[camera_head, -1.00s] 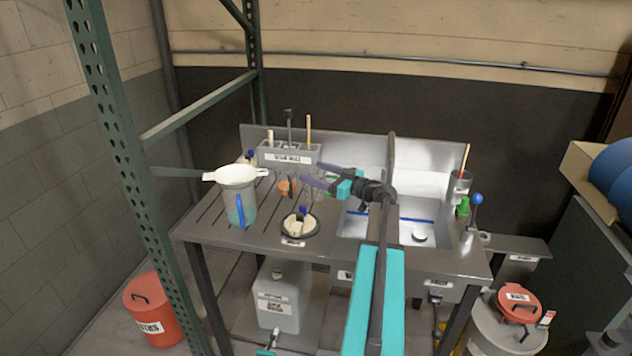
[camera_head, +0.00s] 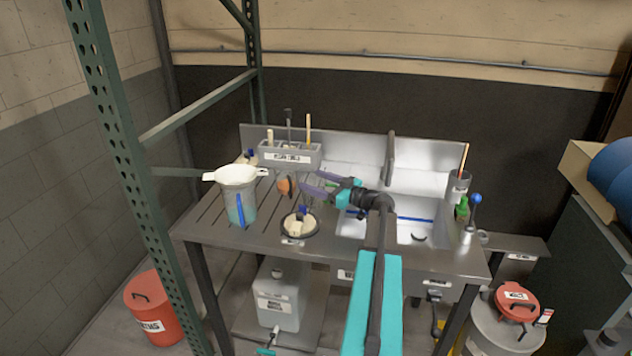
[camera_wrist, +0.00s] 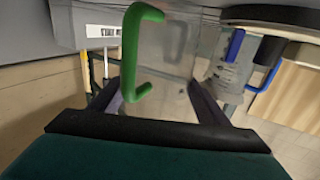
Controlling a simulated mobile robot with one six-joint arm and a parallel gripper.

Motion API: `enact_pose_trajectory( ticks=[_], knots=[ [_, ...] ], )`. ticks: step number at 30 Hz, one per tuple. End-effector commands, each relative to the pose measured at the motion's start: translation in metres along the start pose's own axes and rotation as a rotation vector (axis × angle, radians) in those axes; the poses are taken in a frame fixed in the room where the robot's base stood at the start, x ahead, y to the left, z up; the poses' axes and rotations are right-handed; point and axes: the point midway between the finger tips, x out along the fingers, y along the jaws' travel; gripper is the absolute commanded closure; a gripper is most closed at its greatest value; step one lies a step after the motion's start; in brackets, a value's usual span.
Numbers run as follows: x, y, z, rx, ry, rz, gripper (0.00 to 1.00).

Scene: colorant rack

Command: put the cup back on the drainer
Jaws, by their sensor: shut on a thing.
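The cup (camera_wrist: 165,62) is clear with a green handle (camera_wrist: 130,55). In the wrist view it sits between the two purple fingers of my gripper (camera_wrist: 158,105), which is shut on it. In the head view my gripper (camera_head: 308,188) is over the right part of the slotted drainer (camera_head: 262,222), left of the sink. The cup is hard to make out there, and I cannot tell whether its base touches the drainer.
A jug with a blue handle (camera_head: 239,212) and a white funnel (camera_head: 236,175) stands at the drainer's left. An orange item (camera_head: 286,186) is close left of my gripper. A dark round holder (camera_head: 300,225) sits in front. A grey caddy (camera_head: 290,155) stands behind; the sink (camera_head: 415,210) is right.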

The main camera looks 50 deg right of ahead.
Motion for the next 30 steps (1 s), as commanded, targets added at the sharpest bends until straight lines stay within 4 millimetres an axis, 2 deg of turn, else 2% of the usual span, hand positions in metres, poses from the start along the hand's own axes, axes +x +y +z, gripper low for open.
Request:
enact_pose_trajectory(
  ticks=[9, 10, 13, 26, 30],
  knots=[
    [0.000, 0.000, 0.003, 0.001, 0.000, -0.001, 0.67],
    [0.000, 0.000, 0.003, 0.001, 0.000, -0.001, 0.27],
    [0.001, 0.000, 0.003, 0.000, 0.000, -0.001, 0.12],
    [0.001, -0.001, 0.000, -0.001, 0.000, -0.001, 0.12],
    [-0.009, -0.001, 0.000, -0.001, 0.000, 0.001, 0.12]
  ],
)
